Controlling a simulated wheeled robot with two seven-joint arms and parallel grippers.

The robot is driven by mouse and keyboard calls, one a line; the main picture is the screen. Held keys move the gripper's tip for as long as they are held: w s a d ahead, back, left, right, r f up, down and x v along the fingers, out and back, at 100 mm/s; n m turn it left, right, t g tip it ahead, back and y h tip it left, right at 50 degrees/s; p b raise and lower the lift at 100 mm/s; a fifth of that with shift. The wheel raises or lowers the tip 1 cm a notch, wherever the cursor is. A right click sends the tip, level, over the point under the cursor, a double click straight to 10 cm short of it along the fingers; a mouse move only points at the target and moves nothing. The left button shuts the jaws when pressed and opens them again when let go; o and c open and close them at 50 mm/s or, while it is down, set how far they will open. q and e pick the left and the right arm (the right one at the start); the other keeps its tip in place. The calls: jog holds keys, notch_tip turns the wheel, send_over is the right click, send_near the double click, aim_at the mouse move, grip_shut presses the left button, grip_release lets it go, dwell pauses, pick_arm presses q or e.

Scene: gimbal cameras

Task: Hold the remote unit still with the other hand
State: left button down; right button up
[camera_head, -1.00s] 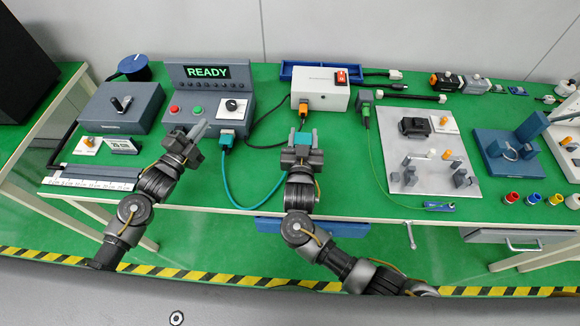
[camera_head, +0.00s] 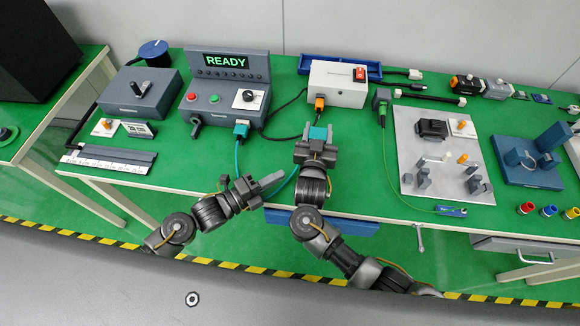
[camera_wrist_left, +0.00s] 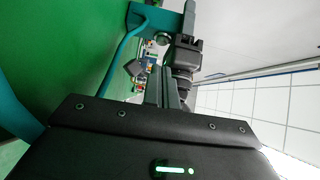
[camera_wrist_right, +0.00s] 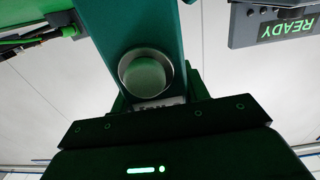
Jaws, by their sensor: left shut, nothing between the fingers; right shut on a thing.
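The teal remote unit (camera_head: 318,133) is in my right gripper (camera_head: 316,143), held up over the front of the bench. In the right wrist view the teal body (camera_wrist_right: 128,22) fills the middle, with a metal ring around a pale green round face (camera_wrist_right: 145,75). My right gripper is shut on it. My left gripper (camera_head: 272,182) is shut and empty, below and left of the right gripper, its fingers pointing right. In the left wrist view the teal unit (camera_wrist_left: 168,22) and my right gripper (camera_wrist_left: 186,54) show beyond the left fingers (camera_wrist_left: 172,92), apart from them.
A teal cable (camera_head: 237,160) hangs from the grey console (camera_head: 222,115) showing READY and passes behind my left gripper. A white box (camera_head: 338,88) with a red switch stands behind the right gripper. A grey fixture plate (camera_head: 420,180) lies to the right.

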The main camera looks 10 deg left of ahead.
pick_arm(q)
jog(key=x, duration=0.9)
jog(key=shift+w+d, duration=0.1)
jog(key=shift+w, duration=0.05)
jog(key=shift+w, duration=0.1)
jog(key=shift+w+r, duration=0.1)
jog(key=shift+w, duration=0.8)
pick_arm(e)
jog(key=shift+s+a, duration=0.1)
pick_arm(q)
jog(key=v, duration=1)
jog(key=shift+s, duration=0.2)
pick_arm(e)
jog(key=shift+f, duration=0.15)
jog(key=o, duration=1.1)
jog(key=shift+c, duration=0.2)
